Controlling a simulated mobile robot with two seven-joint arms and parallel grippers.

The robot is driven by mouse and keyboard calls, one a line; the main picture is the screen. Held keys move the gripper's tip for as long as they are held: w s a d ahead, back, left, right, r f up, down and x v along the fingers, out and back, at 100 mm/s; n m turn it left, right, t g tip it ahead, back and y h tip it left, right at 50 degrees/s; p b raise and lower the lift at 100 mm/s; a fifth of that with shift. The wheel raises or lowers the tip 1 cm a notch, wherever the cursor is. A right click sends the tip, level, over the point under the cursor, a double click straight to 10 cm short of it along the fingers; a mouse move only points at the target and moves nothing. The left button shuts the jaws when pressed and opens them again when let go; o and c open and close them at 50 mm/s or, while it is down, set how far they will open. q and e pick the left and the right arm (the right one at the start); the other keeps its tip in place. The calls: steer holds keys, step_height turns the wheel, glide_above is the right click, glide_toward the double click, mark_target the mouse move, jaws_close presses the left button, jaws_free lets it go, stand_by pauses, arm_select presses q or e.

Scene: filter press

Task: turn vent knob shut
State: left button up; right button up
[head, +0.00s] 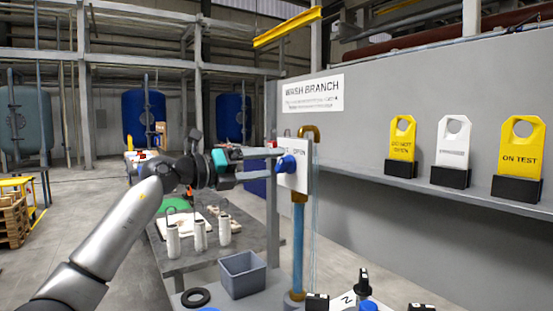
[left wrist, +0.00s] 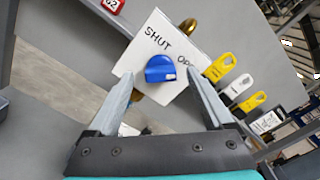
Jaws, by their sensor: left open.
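The vent knob is blue (head: 286,164) and sits on a white plate (head: 301,178) on the pipe in the head view. In the left wrist view the knob (left wrist: 160,69) shows a small white mark toward its lower right. The plate there reads SHUT at upper left and OPEN at right, partly hidden by a finger. My left gripper (head: 275,162) is open, its fingertips on either side of the knob. It also shows in the left wrist view (left wrist: 158,75). Whether the fingers touch the knob I cannot tell. My right gripper is not in view.
A blue pipe (head: 298,245) runs below the plate. Yellow and white tags (head: 402,138) line the wall at right.

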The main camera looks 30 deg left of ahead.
mark_target(277, 168)
arm_select(q)
steer(key=shift+x, duration=1.45)
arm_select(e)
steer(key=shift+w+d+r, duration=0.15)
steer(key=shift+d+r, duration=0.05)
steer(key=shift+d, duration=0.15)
arm_select(q)
jaws_close()
steer(key=n+p, duration=0.5)
steer(key=p, duration=0.3)
steer(key=n+p, duration=0.5)
steer(key=p, duration=0.3)
steer(key=n+p, duration=0.5)
steer(key=p, duration=0.4)
steer(key=shift+f+n, duration=0.3)
steer(key=shift+n, duration=0.1)
steer(key=shift+f+n+p, duration=0.15)
steer(key=shift+n+p, duration=0.9)
steer(key=shift+n, duration=0.05)
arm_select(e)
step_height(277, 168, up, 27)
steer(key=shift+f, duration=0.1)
